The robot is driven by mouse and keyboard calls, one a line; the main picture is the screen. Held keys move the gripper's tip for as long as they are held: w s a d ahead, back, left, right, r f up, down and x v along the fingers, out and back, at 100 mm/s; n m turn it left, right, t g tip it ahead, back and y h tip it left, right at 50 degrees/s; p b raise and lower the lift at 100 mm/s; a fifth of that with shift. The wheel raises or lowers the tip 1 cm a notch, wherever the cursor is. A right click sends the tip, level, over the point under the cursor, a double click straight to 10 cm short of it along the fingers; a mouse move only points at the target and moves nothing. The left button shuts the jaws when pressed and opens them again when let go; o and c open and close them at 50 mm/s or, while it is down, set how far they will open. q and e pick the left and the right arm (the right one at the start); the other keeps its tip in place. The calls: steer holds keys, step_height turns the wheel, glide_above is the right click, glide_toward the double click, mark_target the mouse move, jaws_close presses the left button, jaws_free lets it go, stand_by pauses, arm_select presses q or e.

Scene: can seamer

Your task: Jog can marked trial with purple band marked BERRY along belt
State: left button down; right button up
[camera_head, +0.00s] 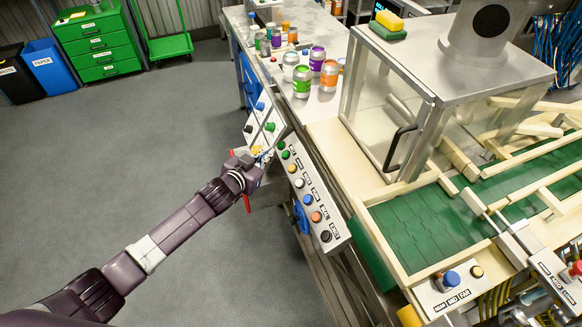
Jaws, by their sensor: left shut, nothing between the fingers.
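A can with a purple band (317,58) stands upright on the bench, close to a green-banded can (302,82) and an orange-banded can (329,75). Its lettering is too small to read, so I cannot tell whether it is the BERRY trial can. The green belt (415,228) runs through the seamer at right; I see no can on its visible part. A sloped button panel (318,200) with several coloured buttons stands at the bench's near side. My left gripper (260,153) is shut and empty beside the panel's upper end. My right gripper is out of view.
The clear-walled seamer housing (388,100) with a black handle stands between bench and belt. A small button box (450,288) sits at the belt's near end. Grey floor at left is free.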

mark_target(292, 168)
arm_select(q)
steer(key=shift+w+d+f+b, duration=0.4)
steer(key=shift+d+f+b, duration=0.4)
steer(key=shift+f+b, duration=0.5)
steer(key=shift+w+d+f+b, duration=0.35)
steer(key=shift+d+f+b, duration=0.6)
steer(key=shift+b, duration=0.6)
steer(key=shift+w+d+f+b, duration=0.4)
steer(key=shift+d+f+b, duration=0.25)
steer(key=shift+f+b, duration=0.7)
steer(key=shift+w+d+f+b, duration=0.15)
steer(key=shift+d+f+b, duration=0.05)
steer(key=shift+f+b, duration=0.1)
steer(key=shift+d+f+b, duration=0.25)
steer(key=shift+f+b, duration=0.1)
stand_by(3.2)
